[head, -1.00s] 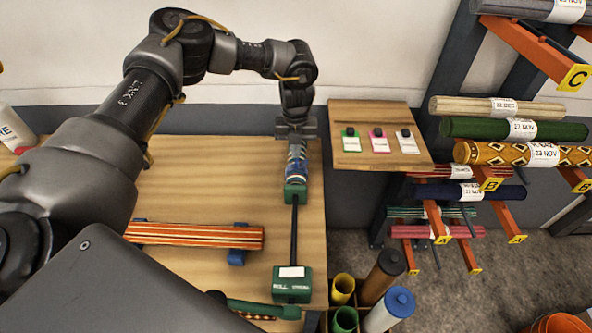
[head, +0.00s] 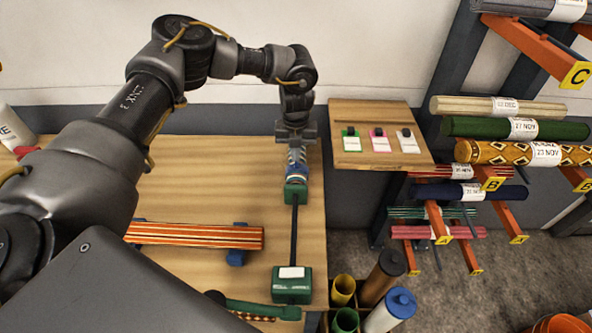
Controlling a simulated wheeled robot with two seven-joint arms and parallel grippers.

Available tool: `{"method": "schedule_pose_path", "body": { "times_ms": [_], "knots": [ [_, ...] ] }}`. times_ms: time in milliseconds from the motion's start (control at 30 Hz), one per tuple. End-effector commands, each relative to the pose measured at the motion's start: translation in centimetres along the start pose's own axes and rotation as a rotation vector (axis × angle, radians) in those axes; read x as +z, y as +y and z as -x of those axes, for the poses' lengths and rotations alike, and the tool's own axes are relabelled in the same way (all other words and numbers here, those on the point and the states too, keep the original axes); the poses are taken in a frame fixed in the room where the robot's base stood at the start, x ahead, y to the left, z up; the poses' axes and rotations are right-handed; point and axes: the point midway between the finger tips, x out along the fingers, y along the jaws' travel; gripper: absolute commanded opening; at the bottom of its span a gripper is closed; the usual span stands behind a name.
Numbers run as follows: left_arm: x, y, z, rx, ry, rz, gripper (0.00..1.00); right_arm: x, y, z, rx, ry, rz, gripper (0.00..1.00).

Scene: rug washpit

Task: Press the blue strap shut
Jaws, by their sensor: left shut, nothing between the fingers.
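My left gripper (head: 296,150) reaches down at the far end of a green stand (head: 292,287) on the wooden bench. It is shut, with its fingers at a small blue and white piece (head: 297,171), which looks like the blue strap, just above the stand's far green block (head: 295,194). Whether the fingers touch it, and whether the strap is closed, is too small to tell. A black bar joins the far block to the near green box with a white label. My right gripper is not in view.
An orange striped roll (head: 194,236) lies on blue supports on the bench (head: 215,180). A tilted board (head: 380,163) with three tags stands to the right. Labelled rolls lie on a rack (head: 516,129). Open tubes (head: 343,288) stand at the bench's near right corner.

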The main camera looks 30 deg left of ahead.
Motion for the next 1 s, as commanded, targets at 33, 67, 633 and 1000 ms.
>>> {"method": "schedule_pose_path", "body": {
  "times_ms": [33,67,633,1000],
  "knots": [
    [-0.1,0.0,-0.1,0.001,0.002,0.0,0.0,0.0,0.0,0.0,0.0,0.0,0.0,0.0],
    [-0.1,0.0,-0.1,0.001,0.002,0.0,0.0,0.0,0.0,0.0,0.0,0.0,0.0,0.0],
    [0.0,0.0,3.0,-0.001,0.001,0.0,0.0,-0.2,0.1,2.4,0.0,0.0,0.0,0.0],
    [0.0,0.0,6.1,-0.001,0.002,0.0,0.0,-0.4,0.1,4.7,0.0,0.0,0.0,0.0]
  ]
}}
